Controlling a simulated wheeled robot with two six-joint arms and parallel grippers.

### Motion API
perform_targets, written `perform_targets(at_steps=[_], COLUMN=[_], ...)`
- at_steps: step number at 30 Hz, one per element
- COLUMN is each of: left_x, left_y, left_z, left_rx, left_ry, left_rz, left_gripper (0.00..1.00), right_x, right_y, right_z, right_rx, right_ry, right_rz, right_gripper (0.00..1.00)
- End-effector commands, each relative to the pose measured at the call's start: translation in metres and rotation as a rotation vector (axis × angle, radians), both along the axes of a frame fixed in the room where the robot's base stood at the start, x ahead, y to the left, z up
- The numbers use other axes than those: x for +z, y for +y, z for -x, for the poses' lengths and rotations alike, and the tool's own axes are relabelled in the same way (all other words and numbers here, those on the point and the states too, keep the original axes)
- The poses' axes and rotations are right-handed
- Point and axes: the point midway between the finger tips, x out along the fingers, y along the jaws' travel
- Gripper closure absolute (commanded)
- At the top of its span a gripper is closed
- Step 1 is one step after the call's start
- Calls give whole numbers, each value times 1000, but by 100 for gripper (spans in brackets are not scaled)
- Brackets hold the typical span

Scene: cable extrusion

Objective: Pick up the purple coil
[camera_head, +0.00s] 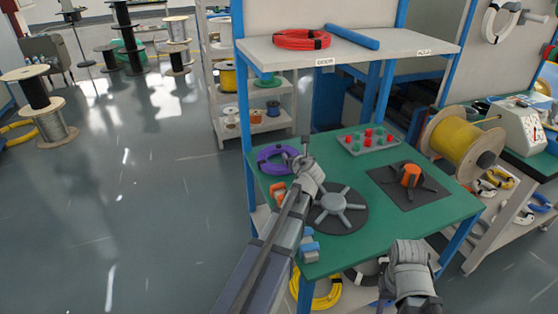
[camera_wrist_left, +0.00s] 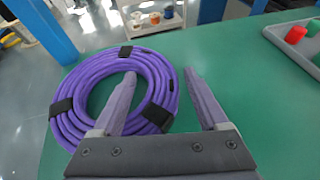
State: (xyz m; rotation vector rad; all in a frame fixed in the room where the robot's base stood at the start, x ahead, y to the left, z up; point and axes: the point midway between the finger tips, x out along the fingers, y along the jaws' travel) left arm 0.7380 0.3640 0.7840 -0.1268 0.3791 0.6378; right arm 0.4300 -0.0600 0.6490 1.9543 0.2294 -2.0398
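The purple coil (camera_head: 267,163), bound with black straps, lies flat on the green table top (camera_head: 380,221) near its left edge. My left gripper (camera_head: 297,156) is at the coil's right side, partly covering it in the head view. In the left wrist view the gripper (camera_wrist_left: 165,90) is open, with nothing held between its fingers. One finger appears over the opening of the purple coil (camera_wrist_left: 88,72) and the other over bare table to the right. Contact cannot be told. My right gripper (camera_head: 409,253) is at the table's front edge; its fingers cannot be made out.
A grey disc with spokes (camera_head: 334,208) and a dark plate with an orange hub (camera_head: 411,176) are on the table. A tray of red and green pieces (camera_head: 369,141) stands behind. A shelf above (camera_head: 400,46) holds a red coil (camera_head: 301,39). A blue post (camera_head: 243,100) rises nearby.

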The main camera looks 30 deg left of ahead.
Motion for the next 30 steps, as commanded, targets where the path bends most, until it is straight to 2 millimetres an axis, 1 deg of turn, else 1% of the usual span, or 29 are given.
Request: perform_targets(at_steps=[1,2,18,20,30], left_x=[0,0,0,0,0], left_y=[0,0,0,0,0], left_z=[0,0,0,0,0], left_rx=[0,0,0,0,0], left_ry=[0,0,-1,-1,0], left_rz=[0,0,1,1,0], left_gripper=[30,34,94,100,100], right_x=[0,0,0,0,0], right_y=[0,0,0,0,0], right_z=[0,0,0,0,0], right_rx=[0,0,0,0,0], right_ry=[0,0,0,0,0], right_rz=[0,0,0,0,0], right_gripper=[50,50,50,50,50])
